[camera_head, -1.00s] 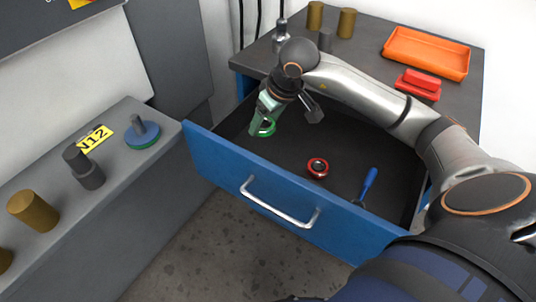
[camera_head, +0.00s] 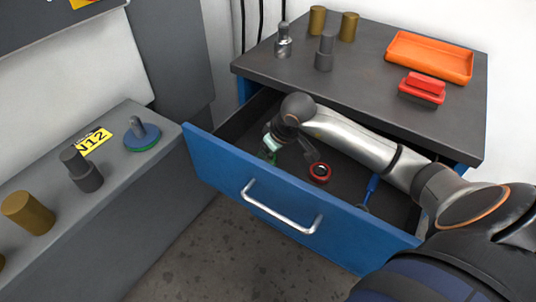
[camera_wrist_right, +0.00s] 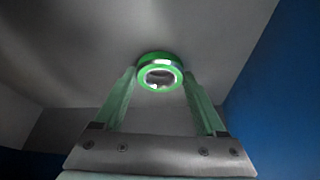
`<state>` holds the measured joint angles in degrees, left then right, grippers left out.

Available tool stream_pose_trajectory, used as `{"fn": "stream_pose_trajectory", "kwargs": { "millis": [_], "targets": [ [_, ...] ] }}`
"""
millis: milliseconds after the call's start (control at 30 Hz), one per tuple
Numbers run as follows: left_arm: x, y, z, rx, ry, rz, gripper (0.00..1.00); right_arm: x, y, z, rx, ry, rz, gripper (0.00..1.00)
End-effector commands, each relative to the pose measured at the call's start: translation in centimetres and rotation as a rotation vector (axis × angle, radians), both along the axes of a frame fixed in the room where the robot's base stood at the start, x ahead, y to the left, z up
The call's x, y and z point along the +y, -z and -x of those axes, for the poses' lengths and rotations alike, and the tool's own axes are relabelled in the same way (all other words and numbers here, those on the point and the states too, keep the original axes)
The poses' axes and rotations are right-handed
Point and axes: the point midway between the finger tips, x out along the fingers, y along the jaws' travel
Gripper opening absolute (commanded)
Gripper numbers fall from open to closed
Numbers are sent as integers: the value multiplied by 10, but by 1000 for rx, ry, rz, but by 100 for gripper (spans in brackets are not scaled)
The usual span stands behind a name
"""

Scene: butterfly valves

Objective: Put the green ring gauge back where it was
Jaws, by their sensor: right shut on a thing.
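The green ring gauge (camera_wrist_right: 160,58) is between the fingertips of my right gripper (camera_wrist_right: 159,78) in the right wrist view. The gripper is shut on it. Only a small green part of the ring gauge (camera_head: 269,158) shows there, low at the drawer floor; the rest is hidden by the gripper. I cannot tell whether the ring touches the floor. My left gripper is not in view.
A red ring (camera_head: 320,173) and a blue-handled tool (camera_head: 370,192) lie in the drawer, right of the gripper. The cabinet top (camera_head: 370,95) holds an orange tray (camera_head: 430,57), a red block (camera_head: 422,88) and several cylinders. A blue-green disc (camera_head: 142,138) sits on the left bench.

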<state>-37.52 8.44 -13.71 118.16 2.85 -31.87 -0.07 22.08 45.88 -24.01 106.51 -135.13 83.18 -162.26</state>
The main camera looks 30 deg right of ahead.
Motion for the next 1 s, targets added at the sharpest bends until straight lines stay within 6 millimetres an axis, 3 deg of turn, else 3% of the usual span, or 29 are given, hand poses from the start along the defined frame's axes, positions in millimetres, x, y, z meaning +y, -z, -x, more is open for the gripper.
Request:
{"fn": "stream_pose_trajectory", "kwargs": {
  "millis": [167,200,400,767,1000],
  "targets": [
    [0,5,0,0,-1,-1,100,0,3,0,-2,-1,1,0],
    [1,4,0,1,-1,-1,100,0,3,0,1,0,0,75],
    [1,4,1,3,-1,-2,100,0,3,0,1,0,0,98],
    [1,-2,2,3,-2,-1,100,1,-2,0,1,1,-1,100],
    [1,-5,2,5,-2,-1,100,-4,-43,15,-4,-1,4,100]
  ]
}}
